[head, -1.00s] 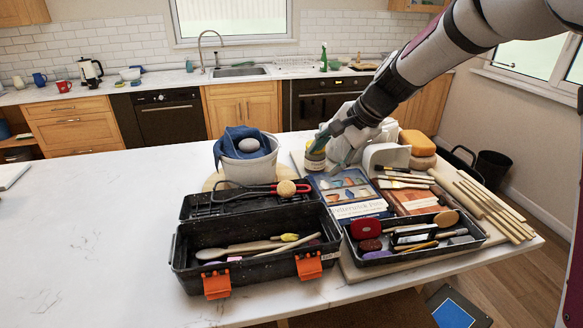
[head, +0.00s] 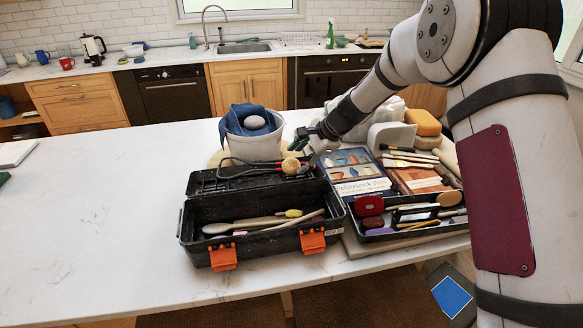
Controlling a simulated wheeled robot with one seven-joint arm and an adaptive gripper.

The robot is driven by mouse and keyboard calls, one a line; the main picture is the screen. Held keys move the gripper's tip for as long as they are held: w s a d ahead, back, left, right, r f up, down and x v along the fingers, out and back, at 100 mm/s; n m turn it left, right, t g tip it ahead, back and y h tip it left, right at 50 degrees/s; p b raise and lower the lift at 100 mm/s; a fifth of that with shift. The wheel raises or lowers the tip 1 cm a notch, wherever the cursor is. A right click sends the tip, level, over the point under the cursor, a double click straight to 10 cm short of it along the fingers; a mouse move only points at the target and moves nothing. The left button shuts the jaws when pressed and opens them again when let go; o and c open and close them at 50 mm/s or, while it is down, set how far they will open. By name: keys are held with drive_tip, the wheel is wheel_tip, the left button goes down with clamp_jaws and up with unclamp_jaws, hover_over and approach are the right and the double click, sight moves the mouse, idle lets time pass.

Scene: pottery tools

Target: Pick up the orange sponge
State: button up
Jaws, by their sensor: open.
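The orange sponge (head: 424,122) is a rounded orange block at the back right of the white counter. It rests on top of a paler rounded piece (head: 427,141). My gripper (head: 303,140) is well to the left of the sponge, just right of the grey bucket and above the raised back part of the toolbox. Its dark fingers are small and partly overlapped by the wrist. It is open, and I see nothing held in it. My forearm crosses between the gripper and the sponge's side of the counter.
A black toolbox (head: 190,228) with orange latches stands in front. A grey bucket (head: 262,149) holds a blue cloth. Books (head: 357,187), brushes and a black tray of tools crowd the right. A white rounded block (head: 392,136) stands left of the sponge.

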sight(291, 164)
drive_tip(key=b+x, duration=0.1)
drive_tip(key=x, duration=0.4)
drive_tip(key=shift+w+a+f+b, duration=0.15)
drive_tip(key=shift+a+b, duration=0.1)
drive_tip(key=shift+b, duration=0.1)
drive_tip(key=shift+c, duration=1.4)
drive_tip(key=shift+c, duration=0.4)
